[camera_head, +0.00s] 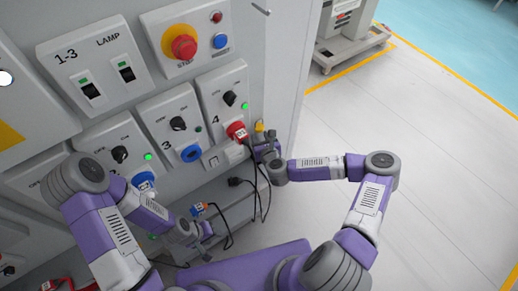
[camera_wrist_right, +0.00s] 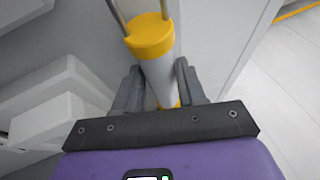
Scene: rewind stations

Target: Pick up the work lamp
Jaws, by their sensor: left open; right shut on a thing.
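The work lamp is a white cylinder (camera_wrist_right: 158,75) with yellow ends and a metal hook or wire at its top in the right wrist view. My right gripper (camera_wrist_right: 160,88) is shut on its body, one finger on each side. In the head view only the lamp's yellow end (camera_head: 259,127) shows clearly, beside the panel's edge; my right gripper (camera_head: 264,144) hides most of the rest. My left gripper (camera_head: 204,232) is open, low in front of the cabinet, near a blue plug.
The grey cabinet has switches, a red stop button (camera_head: 181,44) and sockets with a red plug (camera_head: 237,131) and a blue plug (camera_head: 144,181). Black cables hang below my right gripper. A white ledge (camera_wrist_right: 48,120) lies left of the lamp. Open floor (camera_head: 430,130) lies to the right.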

